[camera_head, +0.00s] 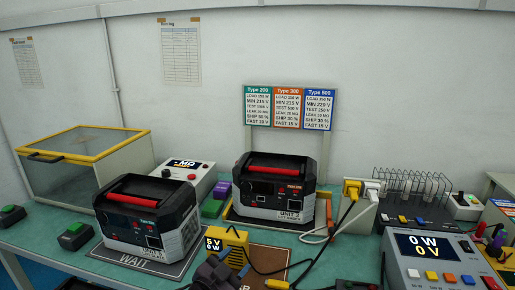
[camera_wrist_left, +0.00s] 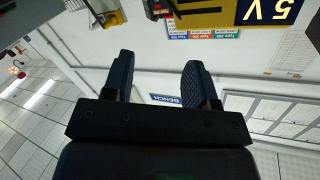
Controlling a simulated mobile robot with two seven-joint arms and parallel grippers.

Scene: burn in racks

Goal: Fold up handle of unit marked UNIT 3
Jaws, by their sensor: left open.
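The unit marked UNIT 3 (camera_head: 265,190) is a black and grey box on the bench at the back, right of centre. Its red handle (camera_head: 279,163) lies low along the top of the box. A similar unit (camera_head: 150,215) with a red handle (camera_head: 146,187) stands to the left on the WAIT mat; its label is too small to read. My left gripper (camera_head: 222,267) is low in front of UNIT 3, beside a yellow meter (camera_head: 237,240), and well apart from the handle. In the left wrist view the gripper (camera_wrist_left: 158,65) is open and empty. My right gripper is not seen.
A yellow-rimmed clear-lidded box (camera_head: 85,160) stands at the back left. A plug socket box (camera_head: 356,212) with cables is right of UNIT 3. A wire rack (camera_head: 412,190) and a grey 0 W meter (camera_head: 428,262) are further right. Cables cross the front bench.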

